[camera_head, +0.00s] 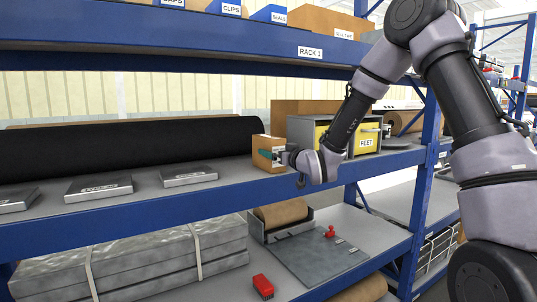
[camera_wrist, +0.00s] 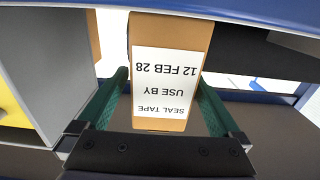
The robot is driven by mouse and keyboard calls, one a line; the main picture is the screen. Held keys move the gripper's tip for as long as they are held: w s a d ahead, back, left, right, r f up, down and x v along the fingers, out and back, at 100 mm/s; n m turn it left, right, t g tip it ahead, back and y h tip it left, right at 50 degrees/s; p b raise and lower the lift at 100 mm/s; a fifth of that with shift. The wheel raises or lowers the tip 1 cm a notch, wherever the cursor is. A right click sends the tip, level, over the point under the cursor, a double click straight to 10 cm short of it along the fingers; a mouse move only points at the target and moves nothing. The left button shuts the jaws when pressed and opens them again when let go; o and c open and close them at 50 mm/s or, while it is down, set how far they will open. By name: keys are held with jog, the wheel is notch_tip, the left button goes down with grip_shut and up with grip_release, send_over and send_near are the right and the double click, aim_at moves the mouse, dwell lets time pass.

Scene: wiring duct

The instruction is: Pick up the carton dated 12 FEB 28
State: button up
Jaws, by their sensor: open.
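The carton (camera_wrist: 167,110) is brown with a white label that reads, upside down in the wrist view, "SEAL TAPE USE BY 12 FEB 28". In the head view the carton (camera_head: 262,146) stands on the middle shelf near its front edge. My gripper (camera_wrist: 163,98) is open, with its green fingers on either side of the carton's lower part in the wrist view. Whether the fingers touch the carton cannot be told. In the head view my gripper (camera_head: 270,154) is at the carton's front right side, and the carton is partly hidden by it.
A grey bin with a yellow front marked FEET (camera_head: 366,143) stands right of the carton. A long black roll (camera_head: 120,148) lies behind on the left. Flat grey boxes (camera_head: 188,176) lie along the shelf (camera_head: 130,215). The upper blue beam (camera_head: 200,32) runs above.

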jog(key=x, duration=0.4)
jog(key=shift+w+a+f, duration=0.1)
jog(key=shift+a, duration=0.1)
jog(key=c, duration=1.5)
